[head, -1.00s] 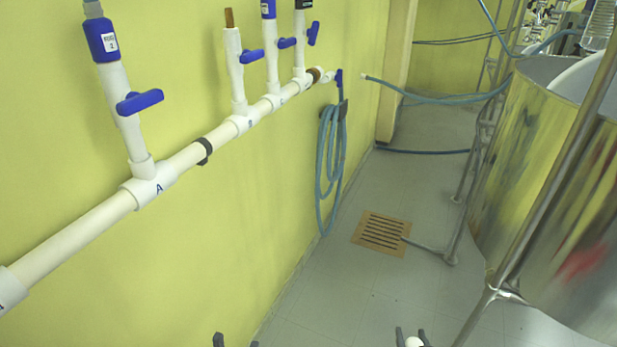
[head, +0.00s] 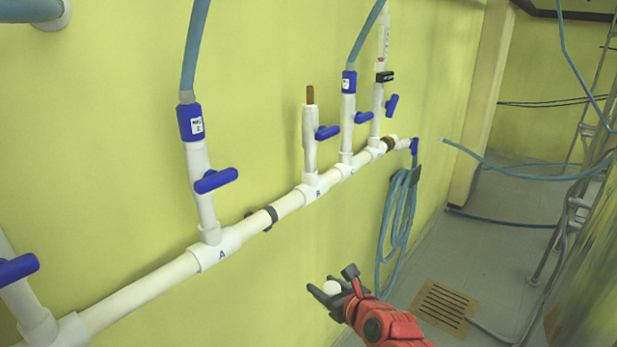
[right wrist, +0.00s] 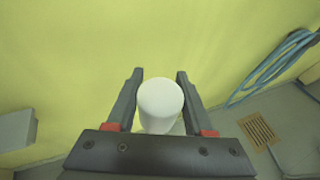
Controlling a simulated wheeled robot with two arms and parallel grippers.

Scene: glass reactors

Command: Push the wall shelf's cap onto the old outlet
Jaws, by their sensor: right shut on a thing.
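My right gripper (head: 333,287) is shut on a white cap (head: 331,288), low in front of the yellow wall and below the pipe. In the right wrist view the white cap (right wrist: 160,104) is a short cylinder between the two dark fingers (right wrist: 158,100). On the white wall pipe, branch B is an upright outlet (head: 310,140) with a blue valve handle and a bare brown stub (head: 310,95) on top, with no hose. The cap is apart from it, lower and slightly right. My left gripper is not in view.
Branches A (head: 203,180) and C (head: 347,115) carry blue hoses beside branch B. A coiled blue hose (head: 394,225) hangs on the wall to the right. A floor grate (head: 444,305) lies below. In the right wrist view, a grey box (right wrist: 16,130) is at the left.

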